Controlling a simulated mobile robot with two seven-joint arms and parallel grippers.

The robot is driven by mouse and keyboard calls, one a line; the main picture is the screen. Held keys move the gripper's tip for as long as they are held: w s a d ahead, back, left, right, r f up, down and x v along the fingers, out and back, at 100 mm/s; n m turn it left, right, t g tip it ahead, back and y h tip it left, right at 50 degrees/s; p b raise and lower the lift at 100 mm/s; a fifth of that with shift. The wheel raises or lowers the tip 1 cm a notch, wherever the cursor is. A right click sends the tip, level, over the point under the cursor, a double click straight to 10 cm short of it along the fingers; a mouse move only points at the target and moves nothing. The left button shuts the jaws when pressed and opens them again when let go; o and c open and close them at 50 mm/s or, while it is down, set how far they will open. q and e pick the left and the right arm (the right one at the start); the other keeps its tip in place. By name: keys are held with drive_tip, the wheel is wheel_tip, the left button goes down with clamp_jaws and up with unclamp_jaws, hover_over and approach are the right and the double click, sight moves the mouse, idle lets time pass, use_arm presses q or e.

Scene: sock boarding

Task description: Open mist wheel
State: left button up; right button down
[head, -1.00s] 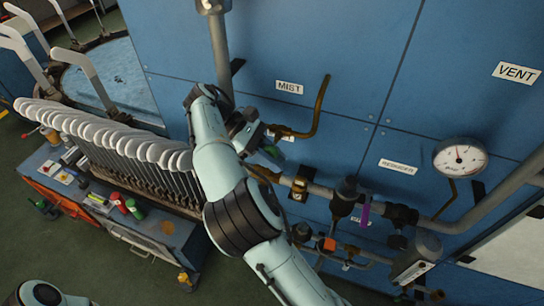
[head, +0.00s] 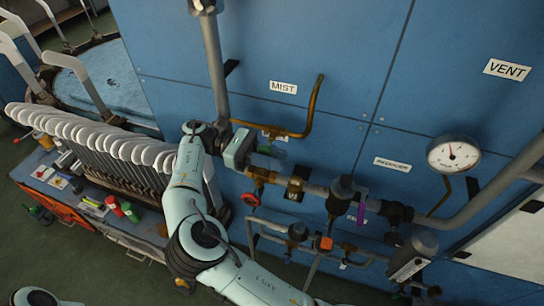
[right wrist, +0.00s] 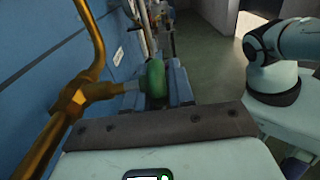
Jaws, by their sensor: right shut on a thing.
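The mist wheel is a small green handwheel (head: 276,152) on a brass valve below the MIST label (head: 283,87). In the right wrist view the green wheel (right wrist: 155,78) sits at the end of the brass pipe's stem, between the finger pads. My right gripper (head: 262,150) reaches it from the left and is shut on it; in the right wrist view my fingers (right wrist: 172,88) lie around the wheel. The fingers and gripper body hide part of the wheel. My left gripper is not in view.
A bent brass pipe (head: 313,110) rises beside the wheel. A red handwheel (head: 250,199), pipework and a pressure gauge (head: 453,155) lie below and to the right. A rack of white sock boards (head: 110,150) and a tool cart (head: 95,215) stand at the left.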

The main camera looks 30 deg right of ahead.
idle(0.4)
drive_tip(key=c, duration=1.1)
unclamp_jaws()
drive_tip(key=shift+g, duration=0.3)
drive_tip(key=shift+o, duration=0.2)
